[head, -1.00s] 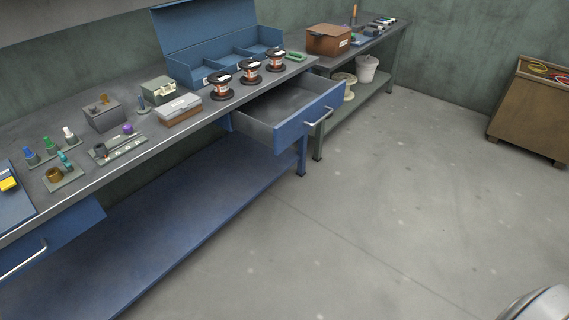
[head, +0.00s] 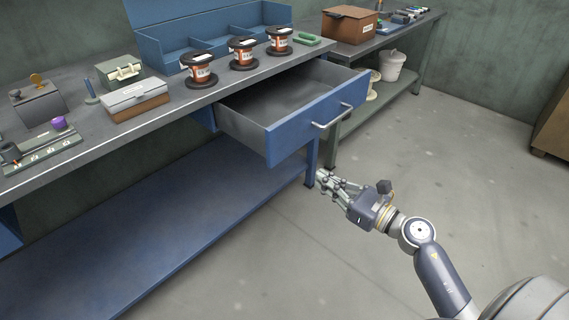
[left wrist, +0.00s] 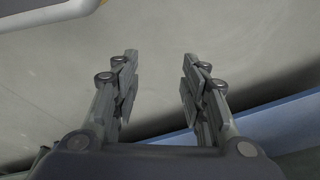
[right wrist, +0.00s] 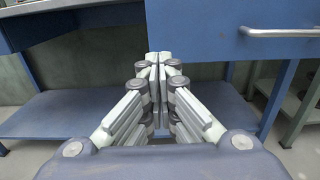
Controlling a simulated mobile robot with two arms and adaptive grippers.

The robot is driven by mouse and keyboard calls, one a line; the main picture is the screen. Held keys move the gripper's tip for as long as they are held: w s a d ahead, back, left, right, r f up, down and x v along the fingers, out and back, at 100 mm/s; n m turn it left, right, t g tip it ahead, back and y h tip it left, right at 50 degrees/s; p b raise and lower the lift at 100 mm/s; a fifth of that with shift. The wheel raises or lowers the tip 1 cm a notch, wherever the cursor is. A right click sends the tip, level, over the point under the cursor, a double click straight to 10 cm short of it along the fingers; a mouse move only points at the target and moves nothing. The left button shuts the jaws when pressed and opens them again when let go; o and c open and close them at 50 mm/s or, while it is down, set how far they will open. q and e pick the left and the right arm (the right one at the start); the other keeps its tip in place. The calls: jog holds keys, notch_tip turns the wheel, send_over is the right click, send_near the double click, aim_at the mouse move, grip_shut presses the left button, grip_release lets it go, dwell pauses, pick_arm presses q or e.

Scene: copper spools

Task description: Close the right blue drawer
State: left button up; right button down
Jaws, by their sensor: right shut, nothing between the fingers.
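The right blue drawer (head: 318,116) is pulled well out of the workbench in the head view, with an empty grey inside and a silver handle (head: 333,117) on its blue front. My right gripper (head: 322,176) is shut and empty, below and in front of the drawer front, apart from it. In the right wrist view the shut fingers (right wrist: 159,62) point toward the bench, and the drawer front (right wrist: 222,32) with its handle (right wrist: 283,32) fills the upper right. My left gripper (left wrist: 158,75) is open and empty in the left wrist view; it is not in the head view.
Three copper spools (head: 243,53) stand on the workbench top (head: 178,101), near a blue open bin (head: 207,30). A blue lower shelf (head: 150,230) runs beneath. A second bench (head: 416,62) stands behind right. The floor (head: 480,180) to the right is clear.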

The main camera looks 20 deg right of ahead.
aim_at(277, 152)
jog(key=p+x, duration=0.1)
jog(key=x, duration=1.1)
jog(key=shift+w, duration=0.25)
pick_arm(q)
jog(key=shift+s+f, duration=0.3)
jog(key=shift+f, duration=0.55)
jog(key=shift+s+f, duration=0.3)
jog(key=shift+f, duration=0.55)
pick_arm(e)
jog(key=shift+w+a, duration=0.2)
jog(key=shift+w, duration=0.4)
jog(key=shift+w, duration=0.1)
